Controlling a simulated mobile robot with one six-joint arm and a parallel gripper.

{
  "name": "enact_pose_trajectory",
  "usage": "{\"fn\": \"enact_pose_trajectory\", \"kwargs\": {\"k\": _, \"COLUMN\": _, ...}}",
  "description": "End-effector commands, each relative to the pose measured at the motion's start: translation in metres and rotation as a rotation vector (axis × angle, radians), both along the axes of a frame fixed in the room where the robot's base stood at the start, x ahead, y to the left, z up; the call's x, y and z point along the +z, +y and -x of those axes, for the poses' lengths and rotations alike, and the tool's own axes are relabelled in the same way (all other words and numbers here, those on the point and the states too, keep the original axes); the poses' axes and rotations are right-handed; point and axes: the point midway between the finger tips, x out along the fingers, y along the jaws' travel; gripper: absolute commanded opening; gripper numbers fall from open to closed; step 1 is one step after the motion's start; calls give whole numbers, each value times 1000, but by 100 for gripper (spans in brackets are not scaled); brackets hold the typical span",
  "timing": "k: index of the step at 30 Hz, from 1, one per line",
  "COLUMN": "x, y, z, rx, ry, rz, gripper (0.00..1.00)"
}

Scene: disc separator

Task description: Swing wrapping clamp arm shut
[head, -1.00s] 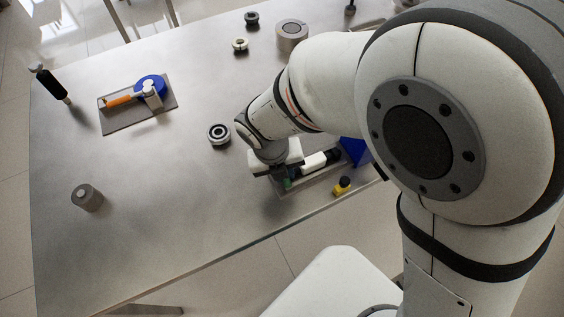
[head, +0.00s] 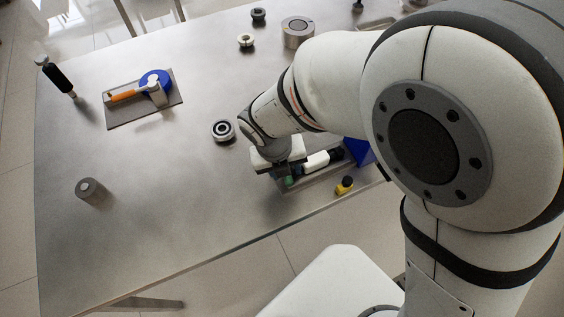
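The clamp fixture is a flat grey plate (head: 124,115) at the upper left of the table. A blue disc (head: 153,78), a light grey bracket (head: 155,94) and an orange arm (head: 122,96) are on it. The orange arm sticks out to the left from the bracket. Whether the clamp is latched is too small to tell. My gripper (head: 281,172) points down over the left end of a grey tray at the table's front edge, far to the right of the clamp. Its fingers are dark and partly hidden, so their opening and any contact are unclear.
A yellow bottle (head: 345,185), black ring (head: 223,131), grey cylinder (head: 91,191) and black-handled tool (head: 56,76) stand around. The table's middle left is clear.

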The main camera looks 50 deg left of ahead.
Motion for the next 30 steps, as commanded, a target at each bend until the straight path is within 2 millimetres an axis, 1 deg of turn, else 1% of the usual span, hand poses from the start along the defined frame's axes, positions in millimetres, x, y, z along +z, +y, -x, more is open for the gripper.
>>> {"fn": "enact_pose_trajectory", "kwargs": {"k": 2, "x": 2, "y": 0, "z": 0, "rx": 0, "ry": 0, "rz": 0, "gripper": 40}}
{"fn": "enact_pose_trajectory", "kwargs": {"k": 5, "x": 12, "y": 2, "z": 1, "rx": -1, "ry": -1, "rz": -2, "gripper": 40}}
{"fn": "enact_pose_trajectory", "kwargs": {"k": 12, "x": 52, "y": 6, "z": 6, "rx": 0, "ry": -1, "rz": -5, "gripper": 40}}
{"fn": "enact_pose_trajectory", "kwargs": {"k": 16, "x": 68, "y": 8, "z": 8, "rx": 0, "ry": -1, "rz": -3, "gripper": 40}}
{"fn": "enact_pose_trajectory", "kwargs": {"k": 21, "x": 76, "y": 8, "z": 9, "rx": 0, "ry": -1, "rz": -1, "gripper": 40}}
{"fn": "enact_pose_trajectory", "kwargs": {"k": 27, "x": 77, "y": 8, "z": 9, "rx": 0, "ry": 0, "rz": 0, "gripper": 40}}
{"fn": "enact_pose_trajectory", "kwargs": {"k": 30, "x": 78, "y": 7, "z": 7, "rx": -15, "ry": -1, "rz": -3, "gripper": 32}}
